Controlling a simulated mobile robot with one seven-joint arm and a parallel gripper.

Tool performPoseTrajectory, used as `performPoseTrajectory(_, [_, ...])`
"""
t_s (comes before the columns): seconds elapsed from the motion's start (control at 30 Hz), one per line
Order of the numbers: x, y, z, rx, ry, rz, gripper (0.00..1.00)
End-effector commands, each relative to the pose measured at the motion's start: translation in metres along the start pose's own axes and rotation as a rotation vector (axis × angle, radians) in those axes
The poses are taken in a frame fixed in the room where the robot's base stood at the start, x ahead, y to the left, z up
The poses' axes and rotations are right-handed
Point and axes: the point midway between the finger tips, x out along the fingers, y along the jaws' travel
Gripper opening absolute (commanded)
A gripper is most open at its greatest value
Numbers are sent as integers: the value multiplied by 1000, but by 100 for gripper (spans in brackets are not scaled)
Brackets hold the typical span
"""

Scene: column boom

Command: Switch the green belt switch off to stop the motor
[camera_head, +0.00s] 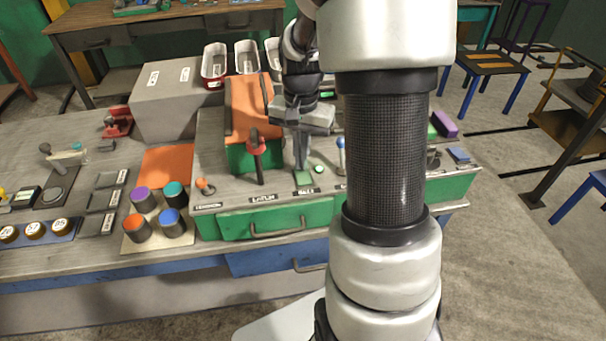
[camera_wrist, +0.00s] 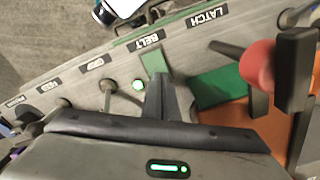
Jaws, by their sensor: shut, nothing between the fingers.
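The green belt switch (camera_head: 304,178) sits on the front of the grey bench console, behind its BELT label (camera_head: 307,190). In the wrist view the green switch (camera_wrist: 153,60) shows as a small green piece beside that label; its rocker position cannot be told.
A red-knobbed latch lever (camera_head: 256,148) stands just left of my gripper, with an orange-topped block (camera_head: 247,105) behind. A blue-tipped lever (camera_head: 341,150) stands to the right. Colored round knobs (camera_head: 172,220) are further left. My arm hides part of the console's right side.

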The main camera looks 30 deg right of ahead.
Motion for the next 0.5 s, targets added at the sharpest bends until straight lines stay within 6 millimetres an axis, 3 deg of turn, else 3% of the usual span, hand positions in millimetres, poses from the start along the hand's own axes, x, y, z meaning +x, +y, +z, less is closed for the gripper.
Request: performPoseTrajectory(0.5, [9,0,0,0,-1,0,0])
